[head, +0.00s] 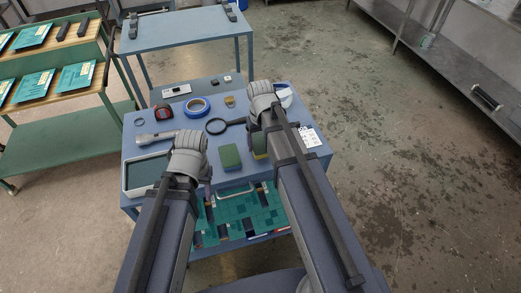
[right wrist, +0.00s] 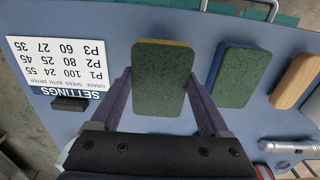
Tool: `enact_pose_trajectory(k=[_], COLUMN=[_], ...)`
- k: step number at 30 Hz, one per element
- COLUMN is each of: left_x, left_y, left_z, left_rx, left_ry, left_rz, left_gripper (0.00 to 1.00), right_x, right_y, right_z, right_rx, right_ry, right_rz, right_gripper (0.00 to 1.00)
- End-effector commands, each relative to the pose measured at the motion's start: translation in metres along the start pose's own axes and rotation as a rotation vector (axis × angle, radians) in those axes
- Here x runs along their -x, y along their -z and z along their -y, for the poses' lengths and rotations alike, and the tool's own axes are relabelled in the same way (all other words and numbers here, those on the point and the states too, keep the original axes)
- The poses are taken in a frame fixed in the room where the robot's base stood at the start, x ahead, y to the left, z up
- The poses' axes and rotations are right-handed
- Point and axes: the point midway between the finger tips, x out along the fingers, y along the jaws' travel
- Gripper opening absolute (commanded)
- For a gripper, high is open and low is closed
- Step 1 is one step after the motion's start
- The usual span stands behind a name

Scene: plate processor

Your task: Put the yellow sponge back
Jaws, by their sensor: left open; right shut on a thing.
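The yellow sponge (right wrist: 165,75) has a green top face and a yellow edge, and sits between the two fingers of my right gripper (right wrist: 162,80). In the head view the sponge (head: 260,155) shows just beside my right arm, which hides part of it. My right gripper is shut on it, over the blue table; I cannot tell whether the sponge touches the tabletop. My left gripper (head: 206,190) is open near the table's front edge, its fingers mostly hidden behind my arm.
A second green-topped sponge (head: 230,157) lies just left of the held one. The blue table (head: 170,118) also carries a magnifier (head: 216,126), blue tape (head: 197,107), a flashlight (head: 155,139), a tray (head: 127,176) and a settings card (head: 310,137). A wooden block (right wrist: 297,80) lies beyond the second sponge.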

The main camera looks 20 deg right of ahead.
Motion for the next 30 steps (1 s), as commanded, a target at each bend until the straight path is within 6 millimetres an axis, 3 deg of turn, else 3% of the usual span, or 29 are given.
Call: enact_pose_trajectory(k=[1, 4, 17, 18, 24, 30], left_x=[-0.014, -0.024, -0.027, -0.027, -0.026, -0.026], left_y=[0.001, 0.001, 0.002, 0.002, 0.002, 0.002], left_z=[-0.001, -0.002, -0.003, -0.003, -0.003, -0.002], left_rx=[0.000, 0.000, 0.000, 0.000, 0.000, 0.000], left_ry=[0.000, 0.000, 0.000, 0.000, 0.000, 0.000], left_rz=[0.000, 0.000, 0.000, 0.000, 0.000, 0.000], left_gripper=[0.50, 0.50, 0.50, 0.50, 0.50, 0.50], right_x=[-0.014, -0.024, -0.027, -0.027, -0.026, -0.026], right_y=[0.000, 0.000, 0.000, 0.000, 0.000, 0.000], right_z=[0.000, 0.000, 0.000, 0.000, 0.000, 0.000], right_rx=[0.000, 0.000, 0.000, 0.000, 0.000, 0.000], right_ry=[0.000, 0.000, 0.000, 0.000, 0.000, 0.000], right_rz=[0.000, 0.000, 0.000, 0.000, 0.000, 0.000], right_gripper=[0.27, 0.27, 0.27, 0.80, 1.00, 1.00])
